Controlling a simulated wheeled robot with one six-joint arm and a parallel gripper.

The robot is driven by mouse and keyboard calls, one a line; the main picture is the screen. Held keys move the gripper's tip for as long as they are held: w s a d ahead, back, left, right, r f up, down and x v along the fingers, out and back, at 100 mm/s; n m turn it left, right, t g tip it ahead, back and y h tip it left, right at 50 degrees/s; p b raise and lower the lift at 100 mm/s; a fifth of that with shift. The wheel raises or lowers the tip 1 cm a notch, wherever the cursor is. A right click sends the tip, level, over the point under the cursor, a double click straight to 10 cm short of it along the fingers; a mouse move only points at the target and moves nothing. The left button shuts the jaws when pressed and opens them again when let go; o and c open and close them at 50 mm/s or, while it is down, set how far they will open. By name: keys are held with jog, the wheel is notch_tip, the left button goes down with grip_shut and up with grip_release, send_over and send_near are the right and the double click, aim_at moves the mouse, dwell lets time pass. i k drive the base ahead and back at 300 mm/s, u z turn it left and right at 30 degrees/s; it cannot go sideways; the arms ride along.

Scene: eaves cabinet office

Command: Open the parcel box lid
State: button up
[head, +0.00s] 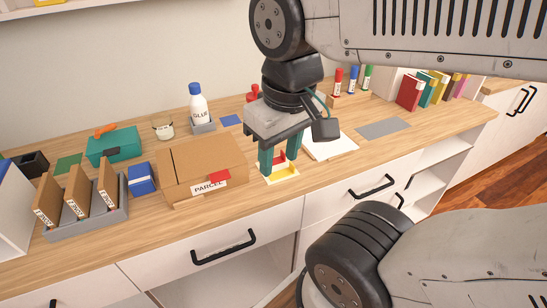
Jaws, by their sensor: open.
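The parcel box (197,166) is a brown cardboard box with a white "PARCEL" label and a red tab (219,177) at its front edge. It stands on the wooden counter (115,238), left of the picture's middle, and its lid looks closed. My gripper (279,166) points down just right of the box, with its two green fingers apart. I cannot tell whether the fingertips touch the tray. The gripper hides part of the counter behind it.
Left of the box are a blue box (142,179), a grey rack (90,222) with brown folders, and a teal case (114,146). A glue bottle (198,103) stands behind it. Markers and books stand to the right, near a bare grey mat (382,128). Black-handled drawers lie below.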

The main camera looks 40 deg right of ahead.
aim_at(212, 156)
jog(key=z, duration=0.95)
jog(key=k, duration=1.25)
jog(key=u, duration=1.5)
jog(key=i, duration=0.5)
jog(key=z, duration=0.05)
